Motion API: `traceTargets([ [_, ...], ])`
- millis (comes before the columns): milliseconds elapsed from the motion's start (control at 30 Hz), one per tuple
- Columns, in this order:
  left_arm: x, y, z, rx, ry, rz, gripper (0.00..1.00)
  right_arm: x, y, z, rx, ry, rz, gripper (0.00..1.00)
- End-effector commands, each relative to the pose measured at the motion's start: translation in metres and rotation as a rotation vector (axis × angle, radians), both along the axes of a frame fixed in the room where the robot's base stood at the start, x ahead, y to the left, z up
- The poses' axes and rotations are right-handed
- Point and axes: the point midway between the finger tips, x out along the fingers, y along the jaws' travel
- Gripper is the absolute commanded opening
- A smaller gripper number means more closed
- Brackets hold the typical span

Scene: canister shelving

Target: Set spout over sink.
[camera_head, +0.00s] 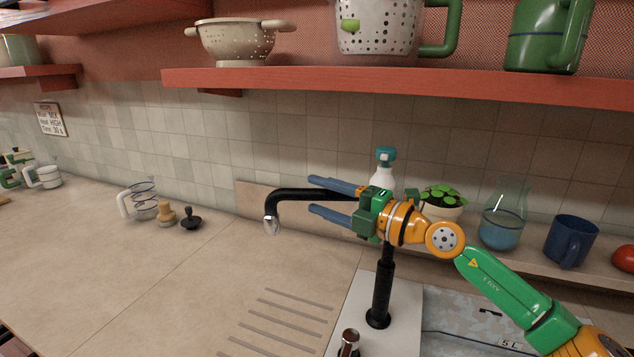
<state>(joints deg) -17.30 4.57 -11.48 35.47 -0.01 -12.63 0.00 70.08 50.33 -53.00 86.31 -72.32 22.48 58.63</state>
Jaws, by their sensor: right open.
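The black spout (300,194) of the faucet points left, and its silver tip (270,225) hangs over the beige counter beside the drain grooves. Its upright black post (381,285) stands on a pale panel at the sink's edge. The sink (470,320) is at the lower right, partly hidden by my right arm. My right gripper (322,198) is open, with its two blue fingers pointing left, one above and one below the spout in the picture. I cannot tell whether they touch it. My left gripper is not in view.
A soap bottle (385,165), potted plant (443,200), glass carafe (503,218), blue mug (571,241) and tomato (624,258) stand behind my right arm. A red shelf (400,85) runs above. The left counter is mostly clear.

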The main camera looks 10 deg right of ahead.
Motion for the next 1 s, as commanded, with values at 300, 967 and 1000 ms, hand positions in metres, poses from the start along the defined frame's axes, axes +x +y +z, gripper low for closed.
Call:
traceTargets([
  [300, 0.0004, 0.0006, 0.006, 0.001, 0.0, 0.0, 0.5, 0.0139, 0.0117, -0.0006, 0.001, 0.001, -0.001, 0.59],
  [967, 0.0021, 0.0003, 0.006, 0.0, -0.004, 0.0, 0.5, 0.0134, 0.0114, -0.0001, 0.001, 0.0, -0.001, 0.0],
  [1000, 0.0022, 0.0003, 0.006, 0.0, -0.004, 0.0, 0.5, 0.0135, 0.0113, 0.0, 0.001, 0.0, -0.001, 0.0],
])
